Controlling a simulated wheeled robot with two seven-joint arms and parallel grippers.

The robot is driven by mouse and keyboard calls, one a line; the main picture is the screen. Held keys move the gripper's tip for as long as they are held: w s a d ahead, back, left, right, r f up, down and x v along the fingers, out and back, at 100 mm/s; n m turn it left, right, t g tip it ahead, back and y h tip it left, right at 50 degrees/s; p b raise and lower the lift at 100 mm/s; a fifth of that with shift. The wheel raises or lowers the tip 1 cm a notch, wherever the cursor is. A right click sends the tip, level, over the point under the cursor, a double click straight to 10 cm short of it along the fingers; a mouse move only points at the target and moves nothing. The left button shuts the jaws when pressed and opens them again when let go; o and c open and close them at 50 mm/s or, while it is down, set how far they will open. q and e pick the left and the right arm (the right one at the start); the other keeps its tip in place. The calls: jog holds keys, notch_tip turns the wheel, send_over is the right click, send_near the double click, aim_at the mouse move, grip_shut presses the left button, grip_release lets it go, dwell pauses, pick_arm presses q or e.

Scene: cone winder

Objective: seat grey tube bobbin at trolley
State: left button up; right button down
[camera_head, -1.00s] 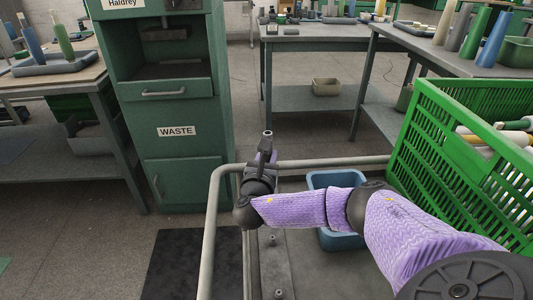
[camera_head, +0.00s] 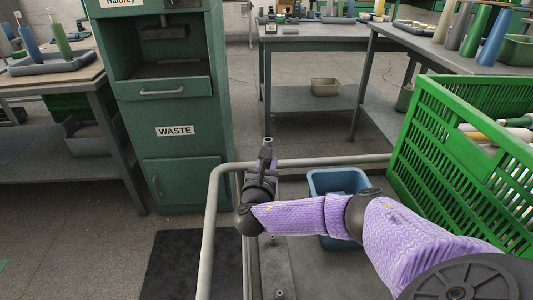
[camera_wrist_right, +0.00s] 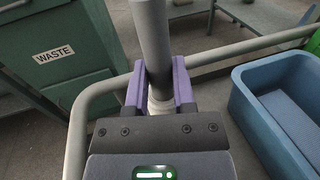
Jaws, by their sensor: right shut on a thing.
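The grey tube bobbin (camera_wrist_right: 153,38) is between the purple fingers of my right gripper (camera_wrist_right: 159,88) in the right wrist view, with a paler band low between them. In the head view my right gripper (camera_head: 264,166) holds the bobbin (camera_head: 267,148) upright above the left part of the trolley (camera_head: 211,222). The trolley has a grey bed with short pegs (camera_head: 279,294); another peg shows just below the wrist. Whether a peg lies directly under the bobbin is hidden by my gripper. My left gripper is not in view.
A blue bin (camera_head: 340,182) stands on the trolley right of my gripper, partly behind my forearm. A green crate (camera_head: 455,165) with several bobbins is at the right. A green waste cabinet (camera_head: 176,165) stands behind left. The trolley's rail runs close around my gripper.

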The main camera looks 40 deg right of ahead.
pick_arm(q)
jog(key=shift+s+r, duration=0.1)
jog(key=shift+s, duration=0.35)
pick_arm(e)
jog(key=shift+f, duration=0.1)
jog(key=shift+f, duration=0.25)
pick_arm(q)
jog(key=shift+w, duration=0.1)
pick_arm(e)
jog(key=shift+c, duration=1.8)
grip_release()
pick_arm(q)
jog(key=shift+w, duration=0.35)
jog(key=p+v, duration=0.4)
jog(key=p, duration=0.1)
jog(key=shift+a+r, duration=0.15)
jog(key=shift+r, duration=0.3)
pick_arm(e)
jog(key=v, duration=1)
